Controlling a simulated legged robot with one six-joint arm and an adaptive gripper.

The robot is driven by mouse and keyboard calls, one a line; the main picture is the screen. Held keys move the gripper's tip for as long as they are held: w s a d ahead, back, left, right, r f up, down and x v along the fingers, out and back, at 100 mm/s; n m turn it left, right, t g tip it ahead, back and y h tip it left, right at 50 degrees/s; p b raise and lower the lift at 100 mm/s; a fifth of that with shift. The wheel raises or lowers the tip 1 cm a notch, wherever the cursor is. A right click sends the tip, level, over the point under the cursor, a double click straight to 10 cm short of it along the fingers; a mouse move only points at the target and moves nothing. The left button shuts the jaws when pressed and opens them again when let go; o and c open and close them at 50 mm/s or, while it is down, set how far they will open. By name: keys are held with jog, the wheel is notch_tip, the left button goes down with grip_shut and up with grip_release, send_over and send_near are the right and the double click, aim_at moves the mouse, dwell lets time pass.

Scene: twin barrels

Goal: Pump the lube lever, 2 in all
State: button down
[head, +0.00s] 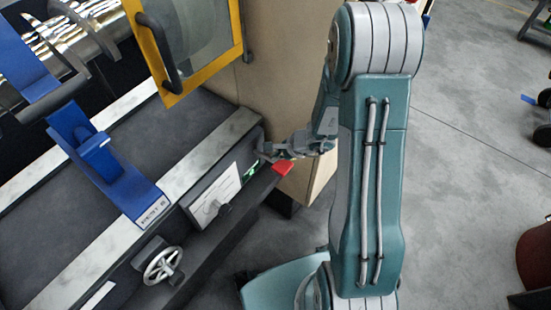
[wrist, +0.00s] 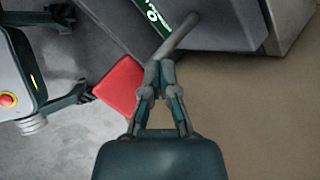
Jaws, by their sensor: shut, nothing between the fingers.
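A grey rod (wrist: 180,35), which looks like the lube lever, sticks out beside a green label (wrist: 152,12) in the wrist view. Its near end meets the fingertips of my gripper (wrist: 160,68) in the picture; I cannot tell whether they touch. My gripper is shut with nothing held. A flat red piece (wrist: 118,85) shows left of the fingers; whether it joins the rod is hidden. In the head view my gripper (head: 265,150) is at the machine's front corner, just above the red piece (head: 282,168) and near the green label (head: 250,171).
A yellow-framed door (head: 190,40) stands above, and a blue bracket (head: 110,165) lies on the bed. A beige cabinet side (head: 285,60) is close behind my gripper. Open floor (head: 470,120) lies right.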

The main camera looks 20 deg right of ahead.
jog(key=shift+s+d+f, duration=0.1)
jog(key=shift+s+f, duration=0.05)
jog(key=shift+f, duration=0.85)
dwell(1.1)
dwell(0.5)
jog(key=shift+w+a+r, duration=0.1)
jog(key=shift+w+r, duration=0.05)
jog(key=shift+r, duration=0.8)
jog(key=shift+w+a+r, duration=0.1)
jog(key=shift+r, duration=0.85)
jog(key=shift+w+a+r, duration=0.1)
jog(key=shift+w+r, duration=0.05)
jog(key=shift+r, duration=1.1)
jog(key=shift+w+a+r, duration=0.1)
jog(key=shift+w+r, duration=0.05)
jog(key=shift+r, duration=1.05)
jog(key=s+a+r+n+h, duration=0.1)
jog(key=s+a+r+n, duration=0.1)
jog(key=s+r+n, duration=0.6)
jog(key=s+a+r+n+h, duration=0.15)
jog(key=s+r+n, duration=0.35)
jog(key=r, duration=0.6)
jog(key=s+d+r+n+h, duration=0.3)
jog(key=s+r+n, duration=0.1)
jog(key=s, duration=0.4)
jog(key=shift+r+n+t, duration=0.3)
jog(key=shift+r+t, duration=0.05)
jog(key=shift+t, duration=0.05)
